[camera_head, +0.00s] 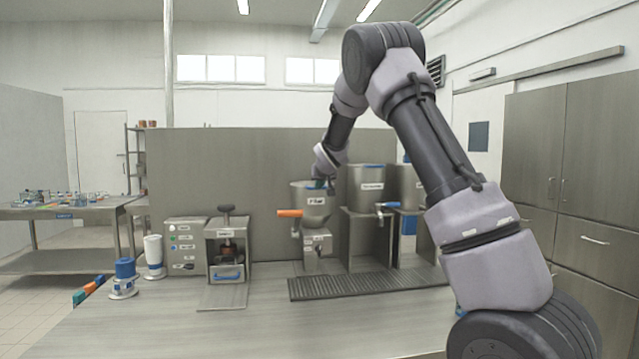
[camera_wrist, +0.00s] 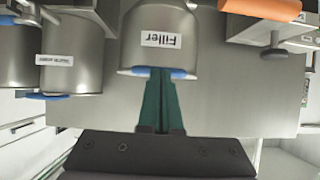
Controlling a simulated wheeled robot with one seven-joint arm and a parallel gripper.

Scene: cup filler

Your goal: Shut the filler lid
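The filler (camera_head: 313,201) is a grey metal vessel labelled "Filler", with an orange handle (camera_head: 289,213) at its left side. It also fills the top middle of the wrist view (camera_wrist: 158,20). A blue part (camera_wrist: 180,74) shows at its top edge, on both sides of my fingers; in the head view, a bit of blue (camera_head: 317,184) shows there too. My gripper (camera_wrist: 161,72) has its green fingers close together, tips at the blue part. I cannot tell whether they pinch it or only touch it. The lid's surface is mostly hidden, and its angle is unclear.
A drip grate (camera_head: 350,284) lies in front. The front of the table is clear.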

